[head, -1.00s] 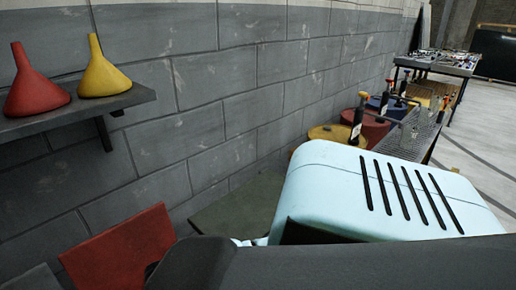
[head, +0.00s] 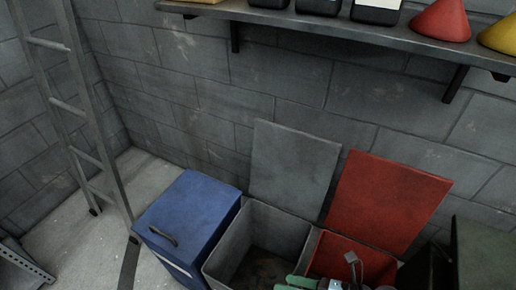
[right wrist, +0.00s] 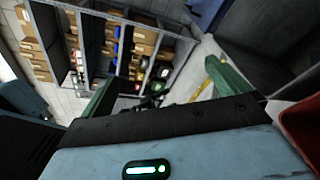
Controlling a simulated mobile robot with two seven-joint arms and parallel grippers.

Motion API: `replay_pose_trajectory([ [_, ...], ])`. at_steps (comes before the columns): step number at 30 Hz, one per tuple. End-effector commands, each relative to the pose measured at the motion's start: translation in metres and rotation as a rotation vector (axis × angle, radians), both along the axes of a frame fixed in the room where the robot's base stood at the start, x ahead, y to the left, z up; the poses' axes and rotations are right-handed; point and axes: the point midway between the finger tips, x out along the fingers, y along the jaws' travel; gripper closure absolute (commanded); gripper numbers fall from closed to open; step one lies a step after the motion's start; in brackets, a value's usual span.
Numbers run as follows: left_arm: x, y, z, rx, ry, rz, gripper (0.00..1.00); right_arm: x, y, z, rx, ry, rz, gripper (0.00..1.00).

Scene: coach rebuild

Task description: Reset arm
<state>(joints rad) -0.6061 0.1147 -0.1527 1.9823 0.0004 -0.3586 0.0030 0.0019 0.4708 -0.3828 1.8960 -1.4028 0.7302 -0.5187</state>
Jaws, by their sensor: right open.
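My right gripper (right wrist: 165,92) shows in the right wrist view with its two green fingers spread apart and nothing held between them. In the head view, a small green part at the bottom edge (head: 300,283) looks like part of this gripper, in front of the grey and red bins; most of it is cut off. My left gripper is in neither view.
A closed blue bin (head: 190,222), an open grey bin (head: 222,262) and an open red bin (head: 390,205) stand along the wall. A ladder (head: 85,110) leans at left. A wall shelf (head: 330,22) holds funnels and containers. The right wrist view shows a rack (right wrist: 127,28) with boxes.

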Motion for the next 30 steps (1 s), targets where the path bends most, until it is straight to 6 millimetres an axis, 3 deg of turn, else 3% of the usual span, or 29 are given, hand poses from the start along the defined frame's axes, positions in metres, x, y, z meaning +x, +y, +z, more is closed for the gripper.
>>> replay_pose_trajectory([
  [5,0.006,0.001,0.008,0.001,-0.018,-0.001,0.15,0.012,-0.017,0.02,0.373,0.337,-0.375,0.0],
  [11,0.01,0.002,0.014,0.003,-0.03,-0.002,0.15,0.008,-0.065,-0.004,0.751,0.77,-0.802,0.0],
  [16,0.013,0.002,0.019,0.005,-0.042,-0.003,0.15,-0.028,-0.102,-0.052,1.042,1.167,-1.162,0.0],
  [21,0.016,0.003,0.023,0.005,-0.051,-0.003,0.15,-0.082,-0.117,-0.094,1.257,1.507,-1.445,0.0],
  [25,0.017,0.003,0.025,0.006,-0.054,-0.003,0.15,-0.112,-0.118,-0.111,1.348,1.666,-1.569,0.0],
  [30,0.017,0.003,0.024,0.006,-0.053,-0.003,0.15,-0.125,-0.117,-0.118,1.385,1.737,-1.622,0.0],
])
